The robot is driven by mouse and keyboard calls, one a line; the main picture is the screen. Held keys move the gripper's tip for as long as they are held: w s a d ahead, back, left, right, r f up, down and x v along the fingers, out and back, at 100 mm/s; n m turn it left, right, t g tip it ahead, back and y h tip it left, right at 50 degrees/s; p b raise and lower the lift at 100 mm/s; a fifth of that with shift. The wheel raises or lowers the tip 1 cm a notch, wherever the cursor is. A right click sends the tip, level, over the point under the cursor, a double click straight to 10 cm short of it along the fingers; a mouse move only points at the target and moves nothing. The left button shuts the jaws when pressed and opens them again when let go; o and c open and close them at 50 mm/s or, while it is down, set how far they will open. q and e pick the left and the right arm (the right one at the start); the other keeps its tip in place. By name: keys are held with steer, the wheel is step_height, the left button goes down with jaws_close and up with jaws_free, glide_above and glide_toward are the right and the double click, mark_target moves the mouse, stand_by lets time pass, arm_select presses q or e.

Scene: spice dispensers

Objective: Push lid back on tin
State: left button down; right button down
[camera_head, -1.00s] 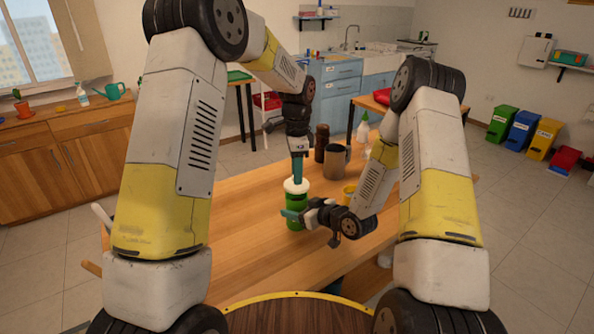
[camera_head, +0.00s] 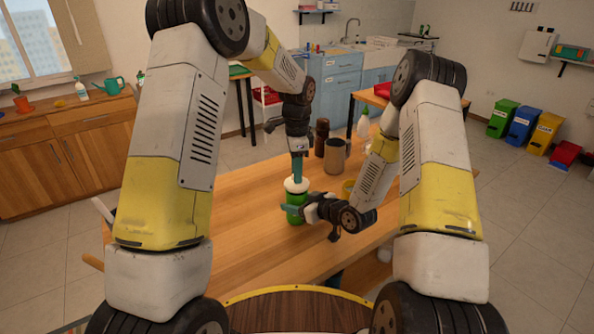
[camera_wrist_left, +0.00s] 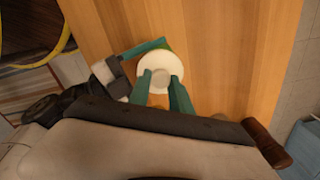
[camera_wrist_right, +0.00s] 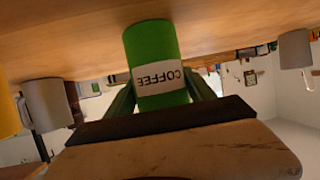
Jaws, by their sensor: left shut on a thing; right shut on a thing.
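The green tin (camera_head: 295,215) stands upright on the wooden table. In the right wrist view the tin (camera_wrist_right: 150,45) appears upside down, with a white COFFEE label. My right gripper (camera_head: 291,208) is shut around the tin's side. The round white lid (camera_head: 297,186) is at the top of the tin, and I cannot tell whether it is fully seated. My left gripper (camera_head: 297,178) points straight down, shut on the lid. In the left wrist view both teal fingers flank the lid's raised middle (camera_wrist_left: 160,80), and a green sliver of tin shows behind its rim.
A grey-brown mug (camera_head: 336,157), a dark brown bottle (camera_head: 321,137) and a yellow cup (camera_head: 348,188) stand behind the tin. A white bottle (camera_head: 363,122) is farther back. The table (camera_head: 240,225) is bare to the left and front.

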arm_select(q)
steer(key=shift+f, duration=0.6)
stand_by(0.3)
steer(key=c, duration=1.1)
jaws_free()
arm_select(e)
steer(key=shift+c, duration=1.3)
jaws_free()
arm_select(q)
step_height(320, 180, up, 12)
